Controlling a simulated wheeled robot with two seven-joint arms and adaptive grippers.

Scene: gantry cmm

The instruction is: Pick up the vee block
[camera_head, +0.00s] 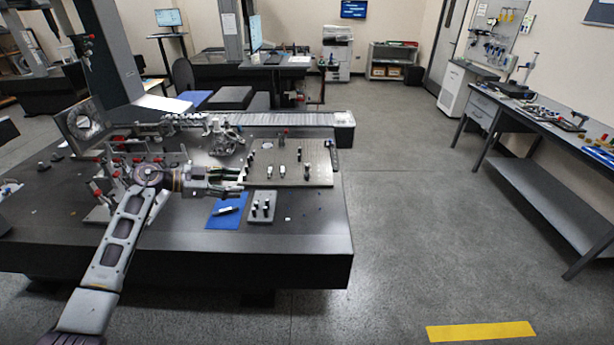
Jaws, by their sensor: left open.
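My left arm reaches in from the lower left over the dark granite table (300,230). My left gripper (238,180) is open, with its fingers pointing right at the left edge of a light fixture plate (318,178). I cannot make out which small part is the vee block. A small light and dark part (227,210) lies on a blue mat (234,222) just in front of the gripper. Nothing shows between the fingers. My right gripper is not in view.
A small grey tray (261,218) with several dark-topped pieces stands right of the mat. Several red-and-grey clamps and stands (104,190) crowd the table's left. Posts stand on the fixture plate. The floor (430,230) right of the table is clear, up to a workbench (545,120).

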